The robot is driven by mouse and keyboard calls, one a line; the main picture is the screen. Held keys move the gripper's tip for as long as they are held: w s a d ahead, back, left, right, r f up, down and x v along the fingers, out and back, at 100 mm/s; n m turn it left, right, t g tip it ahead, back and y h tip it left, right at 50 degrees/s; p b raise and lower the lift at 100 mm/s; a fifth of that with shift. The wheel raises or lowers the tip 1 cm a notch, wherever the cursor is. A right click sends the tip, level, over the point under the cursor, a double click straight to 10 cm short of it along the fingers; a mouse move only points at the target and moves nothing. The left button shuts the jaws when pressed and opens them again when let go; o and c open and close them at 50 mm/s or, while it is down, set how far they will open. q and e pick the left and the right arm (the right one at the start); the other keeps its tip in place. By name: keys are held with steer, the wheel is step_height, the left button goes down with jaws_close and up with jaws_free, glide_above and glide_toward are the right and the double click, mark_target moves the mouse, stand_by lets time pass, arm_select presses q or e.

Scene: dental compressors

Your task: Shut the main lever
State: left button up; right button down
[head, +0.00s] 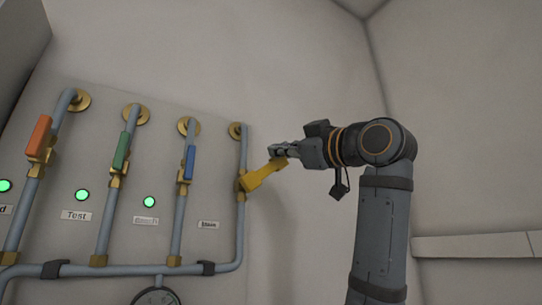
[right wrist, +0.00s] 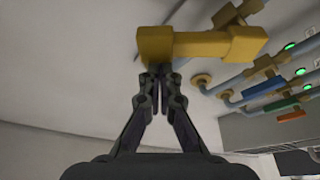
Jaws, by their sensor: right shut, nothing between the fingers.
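The yellow lever (head: 264,175) is on the rightmost pipe of the wall panel. It sticks out from the pipe, to the right and slightly up, unlike the other levers, which lie along their pipes. A small label (head: 208,225) left of this pipe is too blurred to read surely. My right gripper (head: 279,151) is shut and empty, with its fingertips at the lever's outer end. In the right wrist view the lever (right wrist: 202,45) crosses just beyond the shut fingertips (right wrist: 157,72); they look close to or touching its left end. My left gripper is not in view.
Orange (head: 39,136), green (head: 121,151) and blue (head: 190,162) levers sit on the pipes to the left. Green lights (head: 82,195) glow on the panel. A round gauge (head: 156,297) is at the bottom. The wall right of the yellow lever is bare.

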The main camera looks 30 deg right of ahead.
steer(key=d+f+m+h+b, duration=0.1)
steer(key=m, duration=0.1)
steer(key=f+m+b, duration=0.1)
steer(key=shift+w+d+f+m+t+h, duration=0.15)
steer(key=shift+w+d+m+t+h, duration=0.2)
steer(key=shift+m+t+h, duration=0.05)
steer(key=f+m+h+b, duration=0.1)
steer(key=m+b, duration=0.1)
steer(key=d+f+m+b, duration=0.1)
steer(key=m, duration=0.1)
steer(key=shift+d+f+m+h+b, duration=0.2)
steer(key=shift+m+h+b, duration=0.1)
steer(key=shift+h+b, duration=0.1)
steer(key=shift+f, duration=0.1)
